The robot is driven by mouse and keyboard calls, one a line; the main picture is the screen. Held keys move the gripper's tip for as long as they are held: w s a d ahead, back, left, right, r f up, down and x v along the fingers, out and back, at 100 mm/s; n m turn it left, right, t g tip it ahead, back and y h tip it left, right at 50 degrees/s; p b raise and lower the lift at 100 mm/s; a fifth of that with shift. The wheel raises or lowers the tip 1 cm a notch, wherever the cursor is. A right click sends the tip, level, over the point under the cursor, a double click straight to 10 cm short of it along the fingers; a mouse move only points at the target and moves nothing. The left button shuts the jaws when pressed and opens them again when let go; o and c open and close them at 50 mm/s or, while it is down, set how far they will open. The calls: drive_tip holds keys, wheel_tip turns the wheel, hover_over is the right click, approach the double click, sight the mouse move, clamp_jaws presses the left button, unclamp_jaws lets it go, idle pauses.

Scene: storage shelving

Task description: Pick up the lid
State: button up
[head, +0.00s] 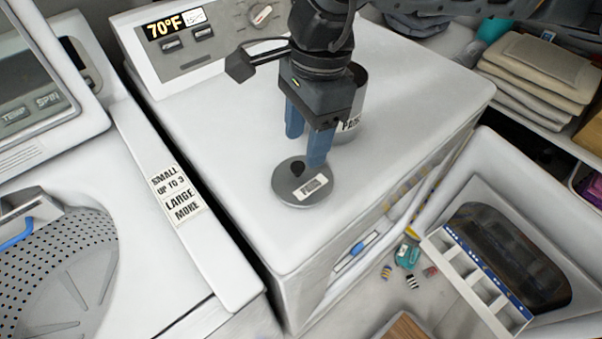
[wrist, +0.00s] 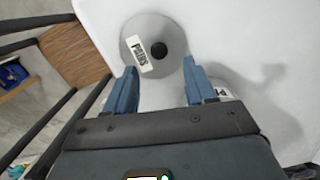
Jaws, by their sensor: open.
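The lid (head: 287,193) is a round grey disc with a dark knob and a white label, lying flat on top of the white machine (head: 400,110). In the wrist view the lid (wrist: 167,70) lies just beyond the fingertips, with its dark knob roughly between their lines. My gripper (head: 305,145) is open with blue fingers pointing down, at the lid's far edge in the head view. It also shows in the wrist view (wrist: 160,78), with nothing between the fingers. I cannot tell whether a fingertip touches the lid.
A washer with an open drum (head: 70,270) is at the left. Folded cloths (head: 530,75) lie on a shelf at the right. The machine top right of the lid is clear.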

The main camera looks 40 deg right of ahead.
sight(299, 164)
drive_tip(key=shift+a+f+p, duration=0.25)
drive_tip(key=shift+f+p, duration=0.05)
drive_tip(key=shift+f, duration=0.8)
drive_tip(key=shift+a+f+p, duration=0.2)
drive_tip(key=shift+f+p, duration=0.1)
drive_tip(key=shift+f, duration=0.8)
drive_tip(key=shift+c, duration=0.4)
clamp_jaws()
